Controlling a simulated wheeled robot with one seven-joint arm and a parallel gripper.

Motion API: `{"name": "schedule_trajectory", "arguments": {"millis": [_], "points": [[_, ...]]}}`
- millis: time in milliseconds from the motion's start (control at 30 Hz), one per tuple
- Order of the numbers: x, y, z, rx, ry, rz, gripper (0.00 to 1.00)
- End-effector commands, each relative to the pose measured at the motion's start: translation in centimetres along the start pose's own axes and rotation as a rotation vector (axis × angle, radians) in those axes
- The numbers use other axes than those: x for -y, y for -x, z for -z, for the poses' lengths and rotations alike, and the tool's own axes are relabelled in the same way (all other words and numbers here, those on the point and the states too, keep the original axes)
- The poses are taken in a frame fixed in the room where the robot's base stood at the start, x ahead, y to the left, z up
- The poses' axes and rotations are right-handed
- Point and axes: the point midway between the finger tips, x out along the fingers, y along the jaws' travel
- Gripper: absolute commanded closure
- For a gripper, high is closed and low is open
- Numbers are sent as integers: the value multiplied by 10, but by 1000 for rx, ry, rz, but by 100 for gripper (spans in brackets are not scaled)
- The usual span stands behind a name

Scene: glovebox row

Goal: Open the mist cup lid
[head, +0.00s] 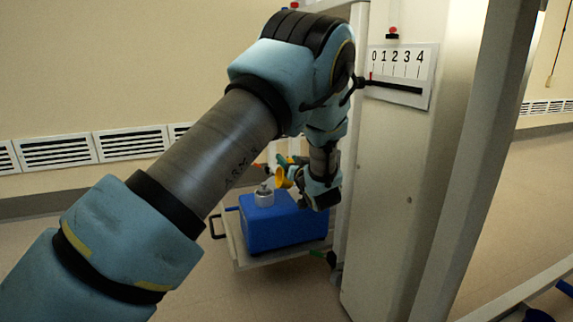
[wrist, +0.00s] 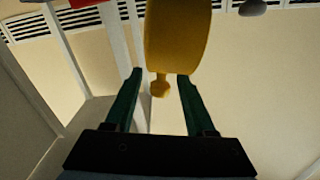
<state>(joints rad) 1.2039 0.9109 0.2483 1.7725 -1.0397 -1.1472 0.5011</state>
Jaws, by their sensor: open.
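A blue box (head: 283,222) stands on a pale shelf. A small grey cup (head: 264,197) sits on top of it, toward the left. A yellow round piece (head: 281,178), which looks like the lid, stands tilted up beside the cup; whether it joins the cup cannot be told. In the wrist view the yellow piece (wrist: 177,38) fills the top middle, with a small knob (wrist: 160,88) pointing down between my fingers. My gripper (wrist: 160,76) is open, a finger on each side of the knob, with gaps showing. My gripper in the head view (head: 291,170) is partly hidden.
The pale shelf (head: 240,248) has a black handle (head: 216,228) at its left. A white upright panel (head: 385,200) stands close to my arm's right, carrying a numbered scale (head: 402,62). Wall vents (head: 130,142) line the back. Floor left of the shelf is clear.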

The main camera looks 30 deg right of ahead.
Motion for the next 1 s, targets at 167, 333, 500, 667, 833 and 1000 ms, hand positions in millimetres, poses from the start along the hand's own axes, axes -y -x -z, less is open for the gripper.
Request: {"name": "schedule_trajectory", "arguments": {"millis": [167, 333, 500, 667, 833, 1000], "points": [[-1, -18, -1, -1, 2, 0, 45], [-1, -23, 0, 0, 0, -2, 45], [-1, -23, 0, 0, 0, -2, 45], [-1, -23, 0, 0, 0, -1, 59], [-1, -23, 0, 0, 0, -1, 79], [-1, -23, 0, 0, 0, -1, 98]]}}
